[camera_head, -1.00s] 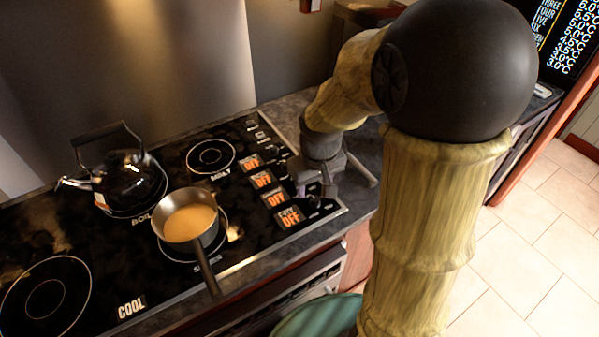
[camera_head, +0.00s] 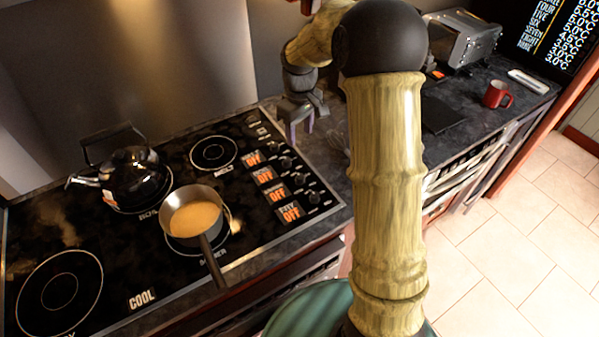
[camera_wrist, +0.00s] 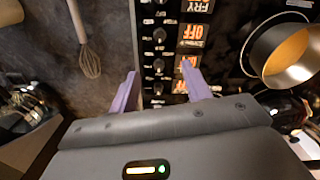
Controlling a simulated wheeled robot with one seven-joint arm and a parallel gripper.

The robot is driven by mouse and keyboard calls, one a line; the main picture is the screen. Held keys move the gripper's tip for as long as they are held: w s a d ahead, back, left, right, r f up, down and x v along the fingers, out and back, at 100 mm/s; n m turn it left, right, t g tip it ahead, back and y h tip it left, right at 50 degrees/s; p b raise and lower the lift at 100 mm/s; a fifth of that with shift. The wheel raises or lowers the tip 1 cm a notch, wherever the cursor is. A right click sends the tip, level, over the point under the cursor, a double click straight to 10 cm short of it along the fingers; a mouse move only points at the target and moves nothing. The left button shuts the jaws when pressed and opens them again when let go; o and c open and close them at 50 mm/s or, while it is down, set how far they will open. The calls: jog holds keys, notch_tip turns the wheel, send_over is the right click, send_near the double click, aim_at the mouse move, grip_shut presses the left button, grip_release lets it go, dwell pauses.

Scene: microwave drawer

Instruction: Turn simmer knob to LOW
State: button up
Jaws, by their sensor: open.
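The stove's knobs form a column along its right side, each beside an orange OFF display. The simmer knob (camera_head: 300,180) looks to be the second from the front, beside its OFF display (camera_head: 276,193). In the wrist view the simmer knob (camera_wrist: 159,34) is beside the upside-down simmer label and lies beyond my fingertips. My gripper (camera_head: 301,133) is open and empty, raised near the stove's back right edge, behind the simmer knob. In the wrist view my gripper's (camera_wrist: 160,67) purple fingers appear on either side of the knob column; contact with a knob cannot be told.
A saucepan of orange liquid (camera_head: 194,216) sits on the simmer burner, handle toward the front. A black kettle (camera_head: 134,177) stands behind it. A whisk (camera_wrist: 90,60) lies on the counter beside the knobs. A red mug (camera_head: 496,95) and a toaster (camera_head: 465,40) are farther right.

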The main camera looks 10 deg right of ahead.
aim_at(300, 176)
notch_tip(300, 176, down, 17)
jog(key=p, duration=0.3)
dwell(0.3)
jog(key=shift+c, duration=0.2)
jog(key=c, duration=0.9)
